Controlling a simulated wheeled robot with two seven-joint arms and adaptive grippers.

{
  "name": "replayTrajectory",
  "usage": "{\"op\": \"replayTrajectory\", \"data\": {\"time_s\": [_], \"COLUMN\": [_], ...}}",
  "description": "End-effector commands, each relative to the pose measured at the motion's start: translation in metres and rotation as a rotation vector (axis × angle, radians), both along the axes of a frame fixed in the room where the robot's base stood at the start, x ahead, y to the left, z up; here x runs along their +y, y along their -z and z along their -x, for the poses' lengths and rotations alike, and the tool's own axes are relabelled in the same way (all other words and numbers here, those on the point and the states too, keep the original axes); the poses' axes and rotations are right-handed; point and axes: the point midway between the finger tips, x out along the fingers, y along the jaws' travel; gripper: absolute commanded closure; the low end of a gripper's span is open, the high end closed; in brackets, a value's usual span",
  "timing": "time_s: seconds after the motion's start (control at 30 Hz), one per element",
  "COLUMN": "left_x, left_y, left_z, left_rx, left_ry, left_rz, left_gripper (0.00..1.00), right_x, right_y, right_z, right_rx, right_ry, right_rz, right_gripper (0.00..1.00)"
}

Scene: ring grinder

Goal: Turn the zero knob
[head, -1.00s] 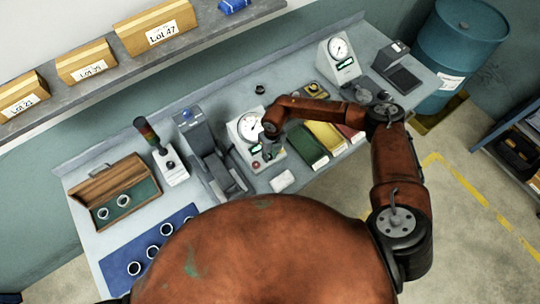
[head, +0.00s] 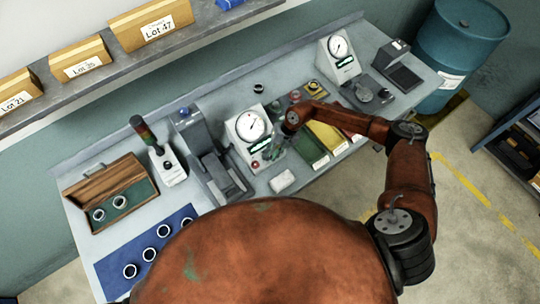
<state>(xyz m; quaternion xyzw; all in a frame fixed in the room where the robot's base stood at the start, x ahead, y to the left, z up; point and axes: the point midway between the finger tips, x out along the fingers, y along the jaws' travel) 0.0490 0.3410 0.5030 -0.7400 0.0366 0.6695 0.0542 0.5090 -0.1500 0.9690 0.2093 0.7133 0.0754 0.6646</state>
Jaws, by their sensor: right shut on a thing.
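A grey dial gauge unit (head: 234,134) with a round white dial, a green display and a red button stands at the middle of the bench. My right gripper (head: 274,154) is at the lower right of this unit's front face, its wrist angled down from the right. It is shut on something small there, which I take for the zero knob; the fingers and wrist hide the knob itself. My left gripper is not in view.
A second dial gauge (head: 338,45) stands at the back right. Green, yellow and red trays lie under my right forearm. A blue mat (head: 112,266) holds several rings.

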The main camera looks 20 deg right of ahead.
Motion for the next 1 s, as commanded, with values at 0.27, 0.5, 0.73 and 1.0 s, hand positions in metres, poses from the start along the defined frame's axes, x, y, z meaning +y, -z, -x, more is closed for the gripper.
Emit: {"op": "replayTrajectory", "data": {"time_s": [0.27, 0.5, 0.73, 1.0], "left_x": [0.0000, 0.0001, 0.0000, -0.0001], "left_y": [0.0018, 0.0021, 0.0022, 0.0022], "left_z": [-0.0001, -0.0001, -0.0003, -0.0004], "left_rx": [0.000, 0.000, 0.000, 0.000], "left_ry": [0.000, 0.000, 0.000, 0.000], "left_rz": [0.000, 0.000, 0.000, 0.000], "left_gripper": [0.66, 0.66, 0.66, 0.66], "right_x": [-0.0029, -0.0032, -0.0031, -0.0031], "right_y": [0.0007, 0.0005, 0.0004, 0.0004], "right_z": [-0.0001, -0.0002, -0.0003, -0.0003], "right_rx": [0.030, 0.042, 0.043, 0.042], "right_ry": [0.119, 0.162, 0.170, 0.169], "right_rz": [-0.084, -0.116, -0.122, -0.121], "right_gripper": [1.00, 1.00, 1.00, 0.76]}}
